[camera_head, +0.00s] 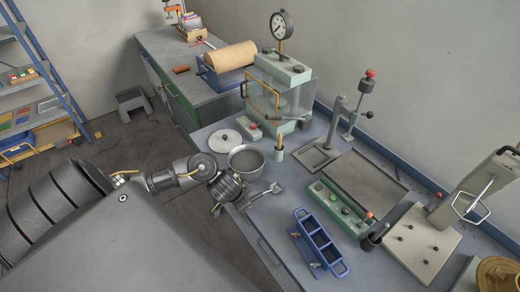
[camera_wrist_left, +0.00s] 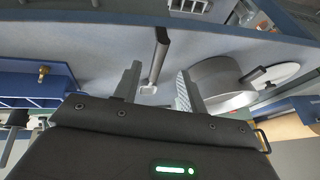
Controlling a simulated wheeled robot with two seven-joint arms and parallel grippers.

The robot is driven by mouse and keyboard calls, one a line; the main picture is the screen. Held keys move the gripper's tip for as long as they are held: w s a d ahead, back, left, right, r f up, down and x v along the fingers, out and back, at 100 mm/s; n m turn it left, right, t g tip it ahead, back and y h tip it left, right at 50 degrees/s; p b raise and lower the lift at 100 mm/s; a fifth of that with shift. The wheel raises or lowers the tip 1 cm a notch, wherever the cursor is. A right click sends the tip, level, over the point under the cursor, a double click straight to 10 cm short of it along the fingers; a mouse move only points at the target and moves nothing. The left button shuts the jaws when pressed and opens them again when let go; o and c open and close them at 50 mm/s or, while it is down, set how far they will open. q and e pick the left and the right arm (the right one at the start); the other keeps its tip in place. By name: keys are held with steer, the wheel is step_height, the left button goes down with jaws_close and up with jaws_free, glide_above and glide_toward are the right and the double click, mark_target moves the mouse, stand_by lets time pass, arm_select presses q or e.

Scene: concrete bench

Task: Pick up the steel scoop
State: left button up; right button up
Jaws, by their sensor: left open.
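The steel scoop (camera_head: 274,189) lies on the grey bench top, just right of my left gripper and in front of the steel pot (camera_head: 246,161). In the left wrist view the scoop (camera_wrist_left: 160,50) lies beyond the fingers, its dark handle pointing away and its shiny end closer to me. My left gripper (camera_head: 230,190) is at the bench's left edge; in the left wrist view (camera_wrist_left: 158,75) its two fingers are apart, with nothing held between them. My right gripper is in neither view.
A pale round lid (camera_head: 225,139) lies behind the pot. A blue three-part mould (camera_head: 318,243) stands at the front, and a green rack (camera_head: 340,208) lies to its right. A glass-sided press (camera_head: 282,88) stands behind. Bench is clear around the scoop.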

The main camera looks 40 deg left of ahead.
mark_target(261, 196)
arm_select(q)
steer(key=b+x, duration=0.2)
steer(key=x, duration=0.2)
steer(key=shift+w+d, duration=0.15)
steer(key=shift+d, duration=0.05)
steer(key=shift+w+f+b, duration=0.3)
steer(key=shift+f+b, duration=0.05)
steer(key=shift+f, duration=0.1)
steer(key=shift+r, duration=0.1)
steer(key=shift+c, duration=0.4)
jaws_close()
